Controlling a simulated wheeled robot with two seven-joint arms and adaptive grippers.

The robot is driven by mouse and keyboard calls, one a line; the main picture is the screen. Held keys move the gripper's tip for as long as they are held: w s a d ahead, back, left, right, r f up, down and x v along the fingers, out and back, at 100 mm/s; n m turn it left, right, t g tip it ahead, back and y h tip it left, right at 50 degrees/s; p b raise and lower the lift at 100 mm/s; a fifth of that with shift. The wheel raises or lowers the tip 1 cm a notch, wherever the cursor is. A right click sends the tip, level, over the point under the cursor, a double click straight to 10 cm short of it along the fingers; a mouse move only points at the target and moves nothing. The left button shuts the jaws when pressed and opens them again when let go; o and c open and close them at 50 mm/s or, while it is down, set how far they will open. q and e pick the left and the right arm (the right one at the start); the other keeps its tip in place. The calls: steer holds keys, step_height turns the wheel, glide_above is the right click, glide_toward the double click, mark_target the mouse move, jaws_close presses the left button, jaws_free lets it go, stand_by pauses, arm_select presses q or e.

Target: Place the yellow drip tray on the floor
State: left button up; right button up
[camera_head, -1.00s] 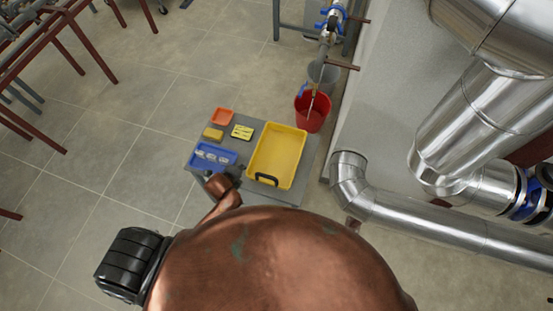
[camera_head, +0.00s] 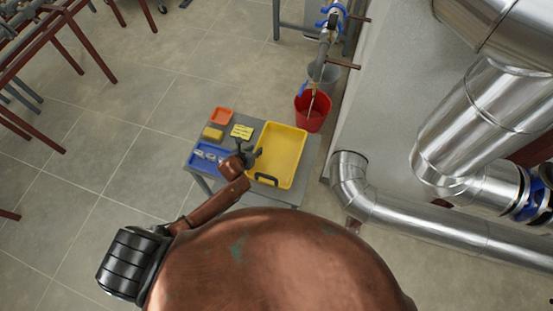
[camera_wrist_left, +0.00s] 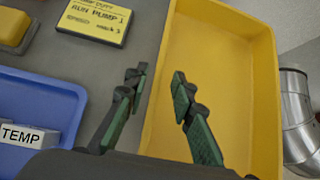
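The yellow drip tray (camera_head: 280,150) lies on the small grey table, with a dark handle at its near end. In the left wrist view its yellow left wall (camera_wrist_left: 160,80) runs up between my two fingers. My left gripper (camera_head: 250,152) is at the tray's left long side in the head view. In the left wrist view the left gripper (camera_wrist_left: 158,105) is open, one finger over the grey tabletop and the other over the tray's inside. Whether either finger touches the wall cannot be told. My right gripper is not in view. The floor (camera_head: 110,160) is grey tile.
The grey table (camera_head: 311,150) also holds a blue tray (camera_head: 203,158) with labels, a yellow block (camera_head: 212,133), an orange dish (camera_head: 222,116) and a yellow note (camera_head: 242,131). A red bucket (camera_head: 313,112) stands behind. Silver pipes (camera_head: 420,217) are at right. Floor is open at left.

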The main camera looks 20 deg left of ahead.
arm_select(q)
steer(key=b+x, duration=0.1)
steer(key=x, duration=0.3)
steer(key=shift+c, duration=0.4)
jaws_close()
